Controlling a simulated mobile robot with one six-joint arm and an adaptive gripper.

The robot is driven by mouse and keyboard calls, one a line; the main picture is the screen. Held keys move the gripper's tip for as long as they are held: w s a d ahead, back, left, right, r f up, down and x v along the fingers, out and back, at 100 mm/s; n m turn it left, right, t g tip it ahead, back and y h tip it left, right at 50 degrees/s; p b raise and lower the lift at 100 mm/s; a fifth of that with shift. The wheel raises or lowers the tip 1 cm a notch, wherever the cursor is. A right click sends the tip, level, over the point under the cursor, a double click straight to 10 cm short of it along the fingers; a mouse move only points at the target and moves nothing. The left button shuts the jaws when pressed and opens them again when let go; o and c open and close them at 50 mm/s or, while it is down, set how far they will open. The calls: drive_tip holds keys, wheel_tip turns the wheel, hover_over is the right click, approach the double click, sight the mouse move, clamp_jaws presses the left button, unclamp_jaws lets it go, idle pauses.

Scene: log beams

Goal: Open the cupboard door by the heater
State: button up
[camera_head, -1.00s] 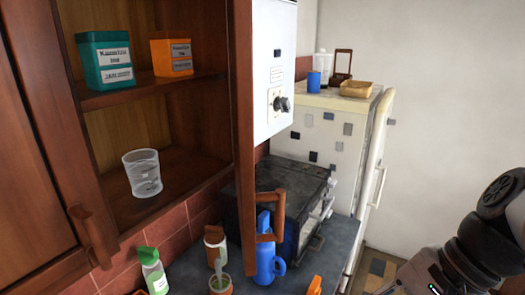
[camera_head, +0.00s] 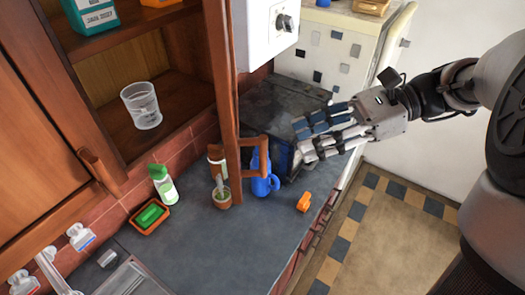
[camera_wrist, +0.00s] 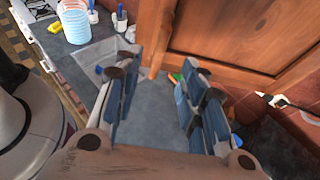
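The cupboard door (camera_head: 224,110) by the heater (camera_head: 262,32) stands swung out from the cupboard, nearly edge-on in the head view. Its wooden handle (camera_head: 263,188) projects to the right near its lower end. The cupboard's open interior and shelf show left of this door. My gripper (camera_head: 297,138) is open to the right of the handle, above the counter, apart from it in the picture. In the wrist view my gripper (camera_wrist: 155,95) shows its fingers spread with nothing between them. A wooden panel (camera_wrist: 235,40) stands beyond them; I cannot tell which door it is.
A dark oven (camera_head: 285,105) is behind my gripper. A clear cup (camera_head: 141,106) sits in the cupboard. Floor at right is clear.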

sight(263, 154)
drive_tip(key=x, duration=0.9)
drive_tip(key=shift+a+f, duration=0.15)
drive_tip(key=shift+a, duration=0.2)
clamp_jaws()
